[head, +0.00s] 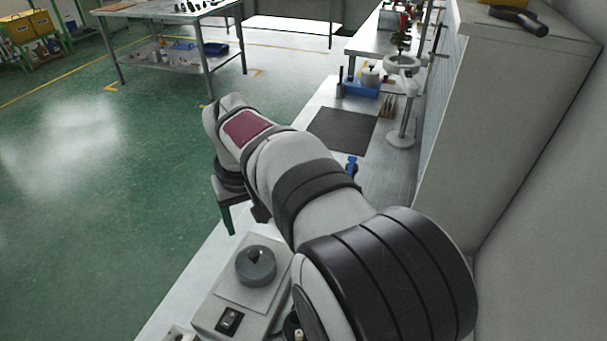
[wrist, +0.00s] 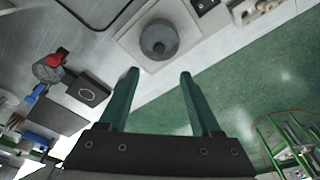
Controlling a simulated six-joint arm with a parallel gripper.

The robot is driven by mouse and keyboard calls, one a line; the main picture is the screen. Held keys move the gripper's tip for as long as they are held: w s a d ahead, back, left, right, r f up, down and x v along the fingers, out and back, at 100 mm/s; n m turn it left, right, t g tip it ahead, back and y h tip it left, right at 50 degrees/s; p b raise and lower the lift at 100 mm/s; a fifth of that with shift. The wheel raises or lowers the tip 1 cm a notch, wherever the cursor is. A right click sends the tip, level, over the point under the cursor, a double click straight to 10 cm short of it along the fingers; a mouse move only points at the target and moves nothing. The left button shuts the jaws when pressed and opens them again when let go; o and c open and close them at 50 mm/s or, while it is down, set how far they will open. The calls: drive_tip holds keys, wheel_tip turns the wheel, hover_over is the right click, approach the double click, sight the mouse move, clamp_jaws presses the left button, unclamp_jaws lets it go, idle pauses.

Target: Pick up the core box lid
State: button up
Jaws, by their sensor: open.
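My gripper (wrist: 159,74) is open, with two dark green fingers apart and nothing between them. In the head view my gripper (head: 246,222) hangs low at the bench's left edge, partly hidden by my arm. I cannot tell for sure which thing is the core box lid. A small dark block with a light oval outline (wrist: 89,90) lies left of the fingers in the wrist view; my arm seems to hide it in the head view. A round grey lid with a knob (head: 256,266) sits on a grey switch box; it also shows beyond the fingertips in the wrist view (wrist: 158,40).
The grey switch box (head: 229,283) stands at the front of the bench. A dark mat (head: 343,131), a blue tool (head: 352,166), a stand (head: 401,140) and a blue tray (head: 360,89) lie farther back. A tall cabinet (head: 510,110) bounds the right side. Green floor is open on the left.

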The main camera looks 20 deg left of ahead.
sight(253, 254)
drive_tip(key=f, duration=0.4)
drive_tip(key=w+a+f, duration=0.1)
drive_tip(key=f, duration=0.8)
drive_tip(key=shift+w+a+f, duration=0.2)
drive_tip(key=shift+w, duration=0.05)
clamp_jaws()
idle(0.5)
